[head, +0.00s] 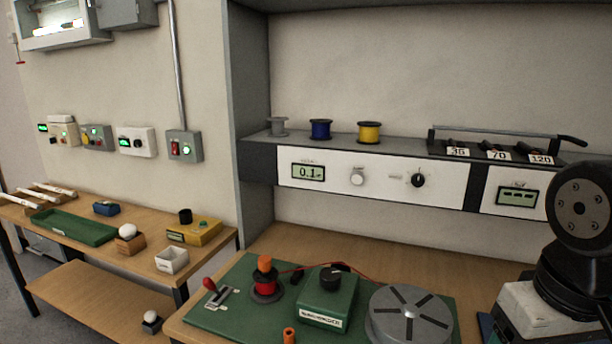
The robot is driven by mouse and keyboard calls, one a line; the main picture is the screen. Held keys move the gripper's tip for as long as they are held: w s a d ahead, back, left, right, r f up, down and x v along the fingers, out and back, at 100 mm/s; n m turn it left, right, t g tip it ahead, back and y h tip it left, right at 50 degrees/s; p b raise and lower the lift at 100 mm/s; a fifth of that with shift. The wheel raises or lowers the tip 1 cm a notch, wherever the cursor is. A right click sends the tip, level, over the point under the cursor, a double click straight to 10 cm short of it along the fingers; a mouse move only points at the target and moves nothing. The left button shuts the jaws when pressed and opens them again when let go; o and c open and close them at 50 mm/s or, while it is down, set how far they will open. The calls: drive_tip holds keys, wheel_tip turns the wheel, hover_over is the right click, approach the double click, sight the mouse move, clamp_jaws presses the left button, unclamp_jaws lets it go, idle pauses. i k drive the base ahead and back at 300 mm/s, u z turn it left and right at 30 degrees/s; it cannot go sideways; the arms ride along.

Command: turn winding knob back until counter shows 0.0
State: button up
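A small display (308,172) on the white shelf-front panel reads 0.1, with a small mark after the digits. A silver knob (357,177) and a black knob (418,180) sit to its right on the same panel. A green box (325,303) on the bench carries a black knob (331,279) on top and a white label too small to read surely. I cannot tell from the labels which knob is the winding knob. My gripper is not in view; only part of my arm shows at the right edge.
A grey slotted disc (411,318) stands right of the green box. A red spool (265,285) with an orange top and a red-handled lever (213,290) stand to its left on the green mat (240,320). Blue (321,130) and yellow (369,132) spools stand on the shelf.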

sight(330, 278)
drive_tip(key=u, duration=0.85)
drive_tip(key=k, duration=1.1)
drive_tip(key=u, duration=1.2)
drive_tip(key=i, duration=1)
drive_tip(key=z, duration=1.25)
drive_tip(key=i, duration=0.75)
drive_tip(key=z, duration=0.95)
